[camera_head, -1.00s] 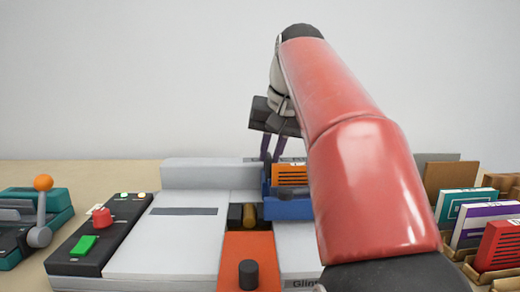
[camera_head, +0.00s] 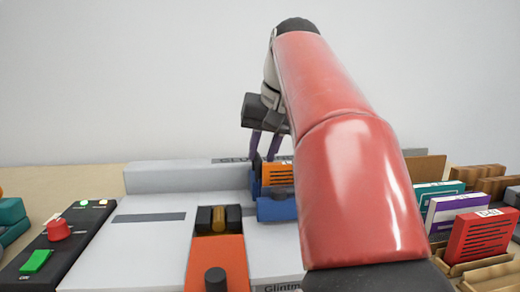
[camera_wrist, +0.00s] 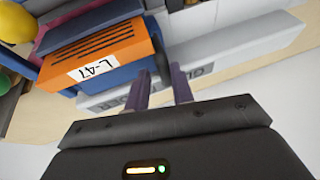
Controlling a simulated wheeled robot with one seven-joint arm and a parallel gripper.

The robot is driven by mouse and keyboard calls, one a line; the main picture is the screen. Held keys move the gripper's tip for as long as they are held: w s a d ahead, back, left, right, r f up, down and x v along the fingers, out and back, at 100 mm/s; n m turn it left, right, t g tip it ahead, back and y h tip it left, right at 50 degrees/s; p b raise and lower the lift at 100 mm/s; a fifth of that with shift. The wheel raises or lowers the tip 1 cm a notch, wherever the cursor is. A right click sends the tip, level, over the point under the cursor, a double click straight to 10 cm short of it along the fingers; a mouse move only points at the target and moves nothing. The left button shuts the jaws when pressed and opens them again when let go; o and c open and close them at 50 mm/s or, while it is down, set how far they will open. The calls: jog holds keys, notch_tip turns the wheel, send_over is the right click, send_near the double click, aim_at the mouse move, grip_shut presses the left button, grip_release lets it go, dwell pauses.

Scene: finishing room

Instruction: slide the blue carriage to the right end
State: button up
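The blue carriage (camera_head: 278,209) sits on the grey machine (camera_head: 150,240), right of the orange block with the black knob (camera_head: 217,260). It carries an orange piece (camera_head: 277,175), whose label reads L-47 in the wrist view (camera_wrist: 100,50). My gripper (camera_head: 262,158) points down at the carriage's back left, its two purple fingers apart. In the wrist view the fingers (camera_wrist: 159,80) stand beside the orange piece, with a dark upright part (camera_wrist: 161,55) of the carriage between or just beyond them. Contact is unclear. My red arm hides the carriage's right side and the machine's right end.
A dark panel with a red knob (camera_head: 59,229) and a green button (camera_head: 37,261) lies at the left. Racks with teal, purple and red (camera_head: 482,236) cards stand at the right. A raised grey back wall (camera_head: 185,177) runs behind the machine.

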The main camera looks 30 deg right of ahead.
jog(key=shift+o, duration=1.2)
jog(key=shift+p+v, duration=0.6)
jog(key=shift+v, duration=3.35)
jog(key=shift+f, duration=0.1)
